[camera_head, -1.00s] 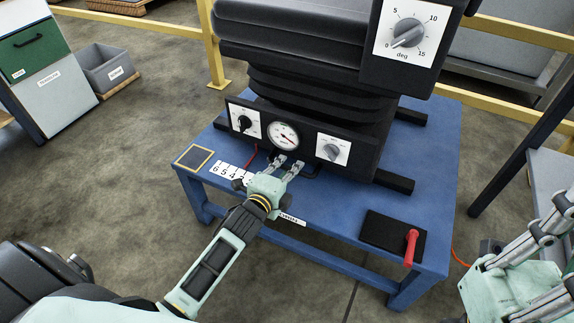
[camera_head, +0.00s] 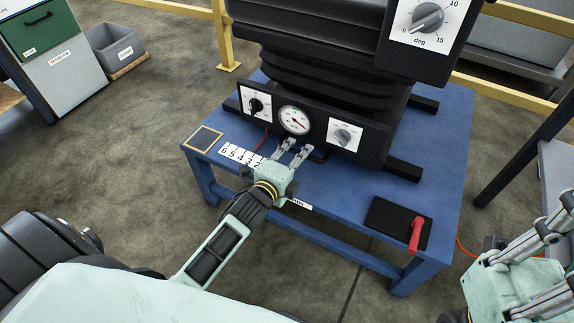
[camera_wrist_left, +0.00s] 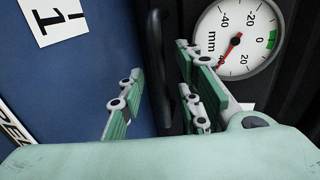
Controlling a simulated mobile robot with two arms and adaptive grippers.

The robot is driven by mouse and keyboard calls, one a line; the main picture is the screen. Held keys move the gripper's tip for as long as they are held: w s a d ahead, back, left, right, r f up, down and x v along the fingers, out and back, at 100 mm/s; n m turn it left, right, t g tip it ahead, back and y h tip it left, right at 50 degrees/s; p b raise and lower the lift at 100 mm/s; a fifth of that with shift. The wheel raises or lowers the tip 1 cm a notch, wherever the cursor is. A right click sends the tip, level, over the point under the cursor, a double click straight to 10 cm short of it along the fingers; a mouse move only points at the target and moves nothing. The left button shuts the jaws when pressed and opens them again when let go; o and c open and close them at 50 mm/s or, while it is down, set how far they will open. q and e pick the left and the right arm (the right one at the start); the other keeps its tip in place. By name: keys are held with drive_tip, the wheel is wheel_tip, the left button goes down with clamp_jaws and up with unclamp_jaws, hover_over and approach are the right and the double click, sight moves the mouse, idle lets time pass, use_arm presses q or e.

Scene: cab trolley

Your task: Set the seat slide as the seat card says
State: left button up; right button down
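The seat (camera_head: 330,60) stands on a blue table (camera_head: 345,215). A round mm gauge (camera_head: 294,121) sits on the black panel below it. In the wrist view, the gauge (camera_wrist_left: 238,38) has a green mark by 0, and its red needle points to the lower left. My left gripper (camera_head: 297,150) is below the gauge at the panel's foot. In the wrist view, the fingers of my left gripper (camera_wrist_left: 155,95) stand apart on either side of a black bar handle (camera_wrist_left: 161,50), with gaps showing. My right gripper (camera_head: 555,262) is open and empty at the right edge. I cannot identify the seat card.
Two knobs (camera_head: 256,104) (camera_head: 345,134) flank the gauge; a larger deg knob (camera_head: 426,18) is above. A number strip (camera_head: 241,156) and a dark framed square (camera_head: 203,139) lie on the table's left.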

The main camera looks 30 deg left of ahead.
use_arm(q)
drive_tip(key=v, duration=1)
drive_tip(key=shift+s, duration=0.35)
